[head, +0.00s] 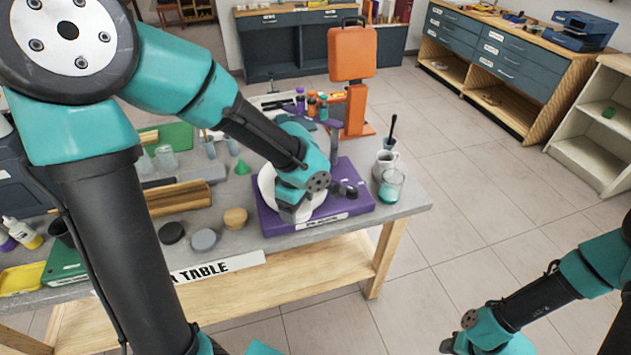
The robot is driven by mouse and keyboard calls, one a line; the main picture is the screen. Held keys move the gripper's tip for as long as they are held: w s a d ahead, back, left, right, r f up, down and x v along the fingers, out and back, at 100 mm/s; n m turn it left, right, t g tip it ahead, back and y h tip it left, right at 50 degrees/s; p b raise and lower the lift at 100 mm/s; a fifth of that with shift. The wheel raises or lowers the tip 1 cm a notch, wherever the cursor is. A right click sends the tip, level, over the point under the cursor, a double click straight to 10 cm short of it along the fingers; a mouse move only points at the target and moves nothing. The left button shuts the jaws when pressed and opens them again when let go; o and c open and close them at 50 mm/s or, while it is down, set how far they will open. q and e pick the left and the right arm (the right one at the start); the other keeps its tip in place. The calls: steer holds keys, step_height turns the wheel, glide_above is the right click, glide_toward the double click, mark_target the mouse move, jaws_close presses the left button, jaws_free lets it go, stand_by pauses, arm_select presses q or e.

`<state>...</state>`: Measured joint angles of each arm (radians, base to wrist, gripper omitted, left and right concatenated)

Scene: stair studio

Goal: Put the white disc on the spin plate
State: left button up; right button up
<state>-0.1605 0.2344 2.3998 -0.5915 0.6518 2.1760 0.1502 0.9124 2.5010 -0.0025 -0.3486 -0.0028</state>
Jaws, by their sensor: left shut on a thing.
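A purple spin unit (345,206) lies at the right front of the table, with a round white plate (266,190) on its top. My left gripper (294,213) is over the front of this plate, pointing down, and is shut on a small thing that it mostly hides. I take this for the white disc, but its outline is not clear, nor whether it touches the plate. A black disc (171,233), a grey disc (204,240) and a tan disc (235,218) lie left of the unit. My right gripper (447,345) is low at the right, away from the table; its jaws are unclear.

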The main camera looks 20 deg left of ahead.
stand_by(0.3)
arm_select(q)
steer(key=w+a, duration=0.2)
steer(key=w, duration=0.2)
steer(key=w+a+f, duration=0.1)
steer(key=w+a, duration=0.2)
steer(key=w, duration=0.2)
steer(key=w+a, duration=0.3)
steer(key=w, duration=0.1)
steer(key=shift+w+a+f, duration=0.2)
steer(key=shift+w+f, duration=0.05)
steer(key=shift+w, duration=0.1)
steer(key=shift+f, duration=1.8)
steer(key=o, duration=0.9)
steer(key=shift+f, duration=0.1)
